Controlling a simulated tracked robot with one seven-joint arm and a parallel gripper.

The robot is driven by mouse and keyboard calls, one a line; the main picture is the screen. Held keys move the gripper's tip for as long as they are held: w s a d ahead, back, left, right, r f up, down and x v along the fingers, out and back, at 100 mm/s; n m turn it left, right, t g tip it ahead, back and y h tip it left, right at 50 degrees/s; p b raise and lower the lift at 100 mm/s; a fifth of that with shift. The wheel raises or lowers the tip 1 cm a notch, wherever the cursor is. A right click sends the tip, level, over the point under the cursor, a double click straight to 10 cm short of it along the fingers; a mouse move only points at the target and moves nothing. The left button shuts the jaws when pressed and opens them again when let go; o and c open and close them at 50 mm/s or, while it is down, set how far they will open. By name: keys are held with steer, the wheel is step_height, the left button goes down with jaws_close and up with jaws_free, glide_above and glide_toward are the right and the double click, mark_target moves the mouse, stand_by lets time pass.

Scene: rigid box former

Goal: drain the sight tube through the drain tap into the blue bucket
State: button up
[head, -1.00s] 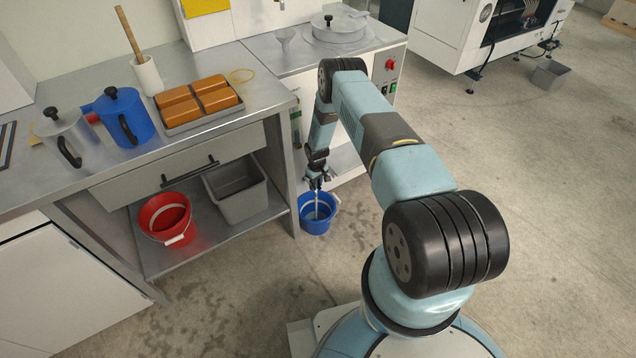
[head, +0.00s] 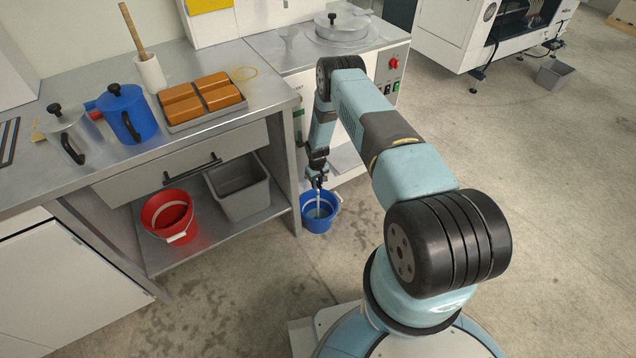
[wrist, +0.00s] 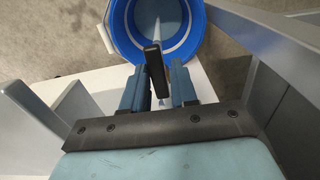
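The blue bucket (head: 331,222) stands on the floor by the front of the machine cabinet, beside the bench leg. It also shows at the top of the wrist view (wrist: 122,45). A thin pale streak, which looks like a stream, runs down into it. My gripper (wrist: 156,75) is above the bucket, pointing down. Its two fingers stand apart, one on each side of a small black lever (wrist: 152,60), apparently the drain tap's handle. I cannot tell whether they touch it. In the head view my gripper (head: 318,180) hides the tap. I cannot make out the sight tube.
A red bucket (head: 153,222) and a grey bin (head: 243,203) sit on the bench's lower shelf. A blue pitcher (head: 124,112), a grey pitcher (head: 70,130) and a tray of orange blocks (head: 205,116) stand on top. The floor to the right is open.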

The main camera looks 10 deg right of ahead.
mark_target(318, 184)
steer(key=o, duration=0.3)
steer(key=shift+d, duration=0.15)
step_height(318, 184, up, 14)
steer(key=shift+f, duration=0.2)
stand_by(0.4)
stand_by(0.4)
